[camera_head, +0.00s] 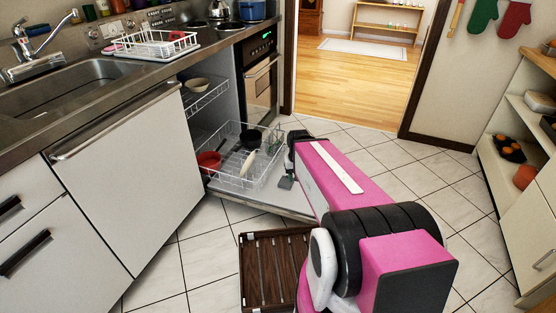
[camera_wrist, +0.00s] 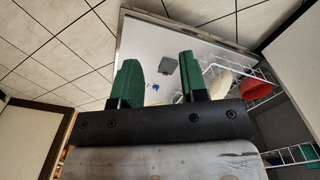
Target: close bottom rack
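The bottom rack (camera_head: 228,181) is a white wire basket, pulled out over the lowered dishwasher door (camera_head: 262,199) in the head view. It holds a red bowl (camera_head: 209,160), a dark cup (camera_head: 251,138) and a pale utensil (camera_head: 248,163). In the wrist view the rack (camera_wrist: 262,100) is at the right, with the red bowl (camera_wrist: 254,87) and a cream item (camera_wrist: 227,81). My gripper (camera_wrist: 160,82) has two green fingers, apart with nothing between them. It is over the door beside the rack, with no clear contact; the arm mostly hides it in the head view.
An upper rack (camera_head: 205,97) with a bowl (camera_head: 197,84) is inside the dishwasher. A dark slatted wooden thing (camera_head: 263,270) is on the floor near the door. A shelf unit (camera_head: 520,150) stands at the right. Tiled floor (camera_head: 420,165) lies clear between.

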